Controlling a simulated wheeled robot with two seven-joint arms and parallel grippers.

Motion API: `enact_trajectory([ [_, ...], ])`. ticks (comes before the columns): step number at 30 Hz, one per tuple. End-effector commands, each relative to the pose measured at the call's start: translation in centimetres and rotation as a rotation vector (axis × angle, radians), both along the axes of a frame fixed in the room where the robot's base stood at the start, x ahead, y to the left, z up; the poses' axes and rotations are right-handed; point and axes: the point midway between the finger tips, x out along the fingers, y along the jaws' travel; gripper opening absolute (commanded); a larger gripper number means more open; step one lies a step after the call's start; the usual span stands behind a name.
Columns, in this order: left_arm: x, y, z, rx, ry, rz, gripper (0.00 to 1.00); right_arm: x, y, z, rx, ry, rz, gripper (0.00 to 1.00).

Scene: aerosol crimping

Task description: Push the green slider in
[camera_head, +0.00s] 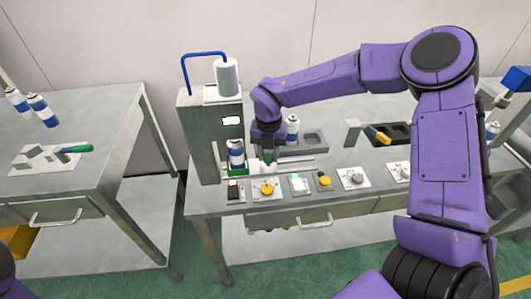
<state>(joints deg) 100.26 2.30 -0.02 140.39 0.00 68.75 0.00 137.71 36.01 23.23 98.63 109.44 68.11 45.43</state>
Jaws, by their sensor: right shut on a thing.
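The green slider (238,173) sits low at the front of the grey crimping machine (201,140). A white and blue can (236,153) stands upright on it, under the machine's head. My right gripper (268,164) reaches down just right of the can, at the slider's right end. It is shut on the slider there, though its fingertips are small and the exact contact is hard to see. My left gripper is out of view.
Several knobs and buttons (267,188) line the bench's front edge. Another can (292,128) stands behind my right gripper, near a grey tray (311,140). A block with a yellow handle (378,135) is farther right. A second table (60,110) stands at the left, across a gap.

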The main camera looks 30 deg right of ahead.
Motion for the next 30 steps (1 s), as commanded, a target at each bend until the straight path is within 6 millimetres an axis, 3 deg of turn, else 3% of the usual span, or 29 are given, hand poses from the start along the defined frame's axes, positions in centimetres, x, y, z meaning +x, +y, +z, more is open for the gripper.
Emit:
enact_trajectory([
  [9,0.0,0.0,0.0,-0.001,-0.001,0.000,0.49,0.1,0.4,0.2,0.005,-0.005,0.002,0.00],
  [10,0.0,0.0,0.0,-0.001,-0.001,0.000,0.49,0.2,0.4,0.2,0.005,-0.005,0.003,0.40],
  [12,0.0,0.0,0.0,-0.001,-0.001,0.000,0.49,0.2,0.4,0.2,0.004,-0.004,0.003,0.59],
  [22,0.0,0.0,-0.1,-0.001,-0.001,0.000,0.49,0.1,0.2,0.5,0.003,-0.004,-0.001,0.59],
  [26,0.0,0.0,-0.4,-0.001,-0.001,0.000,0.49,0.2,0.3,2.8,0.005,-0.007,-0.001,0.59],
  [30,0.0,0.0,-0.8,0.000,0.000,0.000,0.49,0.2,0.4,6.2,0.003,-0.007,0.000,0.59],
])
